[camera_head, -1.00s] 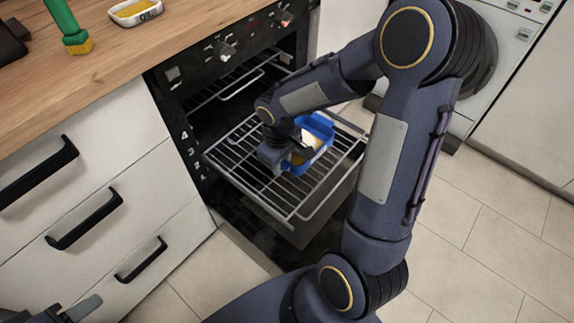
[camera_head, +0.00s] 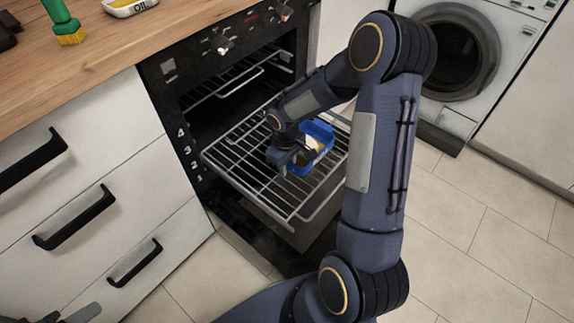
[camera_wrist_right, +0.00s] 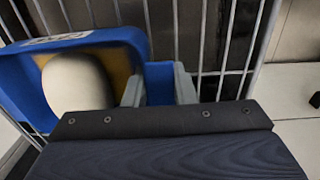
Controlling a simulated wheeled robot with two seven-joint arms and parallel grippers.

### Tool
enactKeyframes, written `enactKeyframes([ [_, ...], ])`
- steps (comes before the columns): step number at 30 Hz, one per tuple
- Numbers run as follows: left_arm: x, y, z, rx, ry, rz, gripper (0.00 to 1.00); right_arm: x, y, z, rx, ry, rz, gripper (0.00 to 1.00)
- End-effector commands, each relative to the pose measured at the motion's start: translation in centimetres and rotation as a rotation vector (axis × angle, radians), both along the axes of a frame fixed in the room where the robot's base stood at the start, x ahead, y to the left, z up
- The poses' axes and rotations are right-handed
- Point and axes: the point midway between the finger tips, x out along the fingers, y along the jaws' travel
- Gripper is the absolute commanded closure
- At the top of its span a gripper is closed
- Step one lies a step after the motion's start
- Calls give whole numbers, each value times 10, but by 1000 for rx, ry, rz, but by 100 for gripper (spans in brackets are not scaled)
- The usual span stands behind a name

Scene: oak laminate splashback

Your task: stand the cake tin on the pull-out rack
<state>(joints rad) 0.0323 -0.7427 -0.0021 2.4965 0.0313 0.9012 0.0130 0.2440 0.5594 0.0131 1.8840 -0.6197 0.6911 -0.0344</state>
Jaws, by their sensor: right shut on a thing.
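The blue cake tin (camera_head: 319,129) is over the pull-out rack (camera_head: 242,165), which sticks out of the oven. My right gripper (camera_head: 287,157) is shut on one wall of the tin. In the right wrist view the gripper (camera_wrist_right: 158,86) has a blue part of the tin between its fingers, and the tin (camera_wrist_right: 24,88) extends to the left. A pale rounded thing (camera_wrist_right: 76,82) shows inside it. The rack bars show close behind the tin; I cannot tell whether it touches them. My left gripper (camera_head: 84,313) only shows in part at the bottom left edge.
The oven (camera_head: 172,92) is open, with another rack (camera_head: 225,90) higher inside. White drawers (camera_head: 100,165) with black handles stand to the left. The wooden worktop (camera_head: 110,50) carries a green-handled brush (camera_head: 60,20) and an oil dish (camera_head: 130,7). A washing machine (camera_head: 455,55) stands at the right.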

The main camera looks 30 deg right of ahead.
Motion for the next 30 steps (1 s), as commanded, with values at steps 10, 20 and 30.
enactKeyframes([
  [10,0,0,-1,0,0,0,53,0,0,-1,0,0,0,54],
  [20,0,0,3,0,0,0,53,0,0,6,-1,-1,0,54],
  [30,0,0,28,0,0,0,53,0,3,73,-1,-3,0,54],
])
